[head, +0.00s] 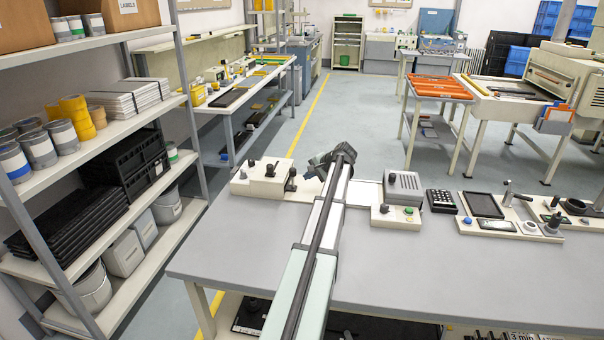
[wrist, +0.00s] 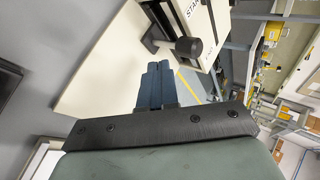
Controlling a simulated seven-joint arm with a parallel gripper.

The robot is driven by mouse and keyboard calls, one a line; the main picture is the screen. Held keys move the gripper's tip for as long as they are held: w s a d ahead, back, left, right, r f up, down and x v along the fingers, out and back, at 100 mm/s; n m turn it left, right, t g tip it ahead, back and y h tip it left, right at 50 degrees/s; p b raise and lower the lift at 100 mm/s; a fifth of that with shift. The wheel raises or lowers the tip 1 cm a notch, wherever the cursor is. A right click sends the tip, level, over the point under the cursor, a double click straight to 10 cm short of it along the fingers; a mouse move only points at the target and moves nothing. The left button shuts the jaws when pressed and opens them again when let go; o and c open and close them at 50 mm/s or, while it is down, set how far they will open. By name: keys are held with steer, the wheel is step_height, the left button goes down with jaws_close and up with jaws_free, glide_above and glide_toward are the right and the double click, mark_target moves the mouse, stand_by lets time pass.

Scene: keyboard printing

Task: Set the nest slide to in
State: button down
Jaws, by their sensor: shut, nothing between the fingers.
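My gripper (head: 322,165) is over the back left part of the grey bench in the head view. In the wrist view its two dark blue fingers (wrist: 157,68) are together and hold nothing. A cream unit (head: 265,178) with several black knobs stands left of the gripper. In the wrist view a black knob (wrist: 188,47) on a white block lettered "STA" shows just beyond the fingertips, apart from them. A black bracket is beside it. I cannot tell for sure which part is the nest slide, or its setting.
A grey box (head: 403,187) on a cream base with a green button stands right of my arm. A black keypad (head: 440,200), a dark tray (head: 483,204) and a lever fixture (head: 508,193) are farther right. The bench front (head: 430,270) is clear. Shelves (head: 150,255) stand at left.

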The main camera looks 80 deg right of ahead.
steer(key=v, duration=0.9)
steer(key=shift+s+r, duration=0.25)
steer(key=shift+w, duration=0.15)
